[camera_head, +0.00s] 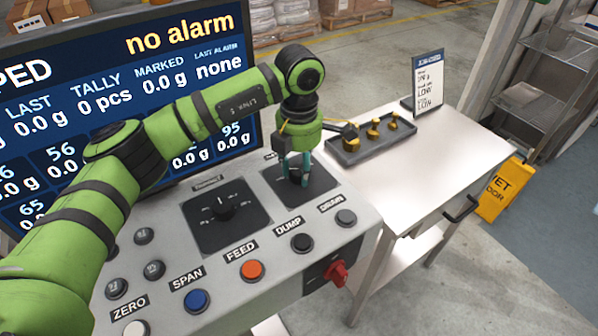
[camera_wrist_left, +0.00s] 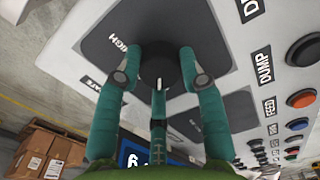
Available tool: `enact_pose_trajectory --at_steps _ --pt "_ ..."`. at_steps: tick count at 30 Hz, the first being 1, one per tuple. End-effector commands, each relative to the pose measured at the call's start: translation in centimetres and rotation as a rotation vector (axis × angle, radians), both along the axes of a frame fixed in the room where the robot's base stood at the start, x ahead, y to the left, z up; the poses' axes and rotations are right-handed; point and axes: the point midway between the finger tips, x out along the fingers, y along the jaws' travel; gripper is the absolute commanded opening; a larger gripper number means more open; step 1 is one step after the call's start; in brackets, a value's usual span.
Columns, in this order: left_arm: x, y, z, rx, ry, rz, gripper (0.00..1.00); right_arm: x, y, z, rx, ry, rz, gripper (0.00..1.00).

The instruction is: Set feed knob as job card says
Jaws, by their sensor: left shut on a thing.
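My left gripper (camera_head: 297,180) reaches down over the right-hand dial plate of the grey console. It is shut on a black knob (camera_wrist_left: 160,62), with its teal fingers around it in the left wrist view. A white pointer mark shows on the knob. A scale word that looks like HIGH is printed on the plate; the plate's label is mostly hidden by the arm in the head view. A second black knob (camera_head: 222,208) stands free on the left-hand plate. The job card (camera_head: 428,82) stands upright on the side table; its lines are too small to read surely. My right gripper is not in view.
A large screen (camera_head: 190,90) showing "no alarm" stands behind the console. Blue, orange and black push buttons (camera_head: 251,270) line the console front, with a red rotary switch (camera_head: 337,273) below. A dark tray (camera_head: 372,147) with brass-coloured pieces lies on the steel table (camera_head: 455,150).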

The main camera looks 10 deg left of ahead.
Motion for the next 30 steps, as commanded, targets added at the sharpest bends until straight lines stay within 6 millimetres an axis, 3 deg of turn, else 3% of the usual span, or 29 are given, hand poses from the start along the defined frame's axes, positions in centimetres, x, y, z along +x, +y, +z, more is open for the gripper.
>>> enact_pose_trajectory --at_steps 10,26,27,28,30 --pt "-0.10 -0.03 -0.24 0.000 0.004 0.139 0.07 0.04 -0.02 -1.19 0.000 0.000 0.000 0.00" --pt "-0.11 -0.02 -0.18 0.001 0.006 0.165 0.07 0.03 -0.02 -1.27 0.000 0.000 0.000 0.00" --pt "-0.12 -0.03 -0.18 0.001 0.006 0.165 0.48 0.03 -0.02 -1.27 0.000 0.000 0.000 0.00" --pt "-0.12 -0.03 -0.18 0.001 0.006 0.165 0.60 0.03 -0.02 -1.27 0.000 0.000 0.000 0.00" --pt "-0.10 -0.02 -0.16 0.001 0.005 0.164 0.63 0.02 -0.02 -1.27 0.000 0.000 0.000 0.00"
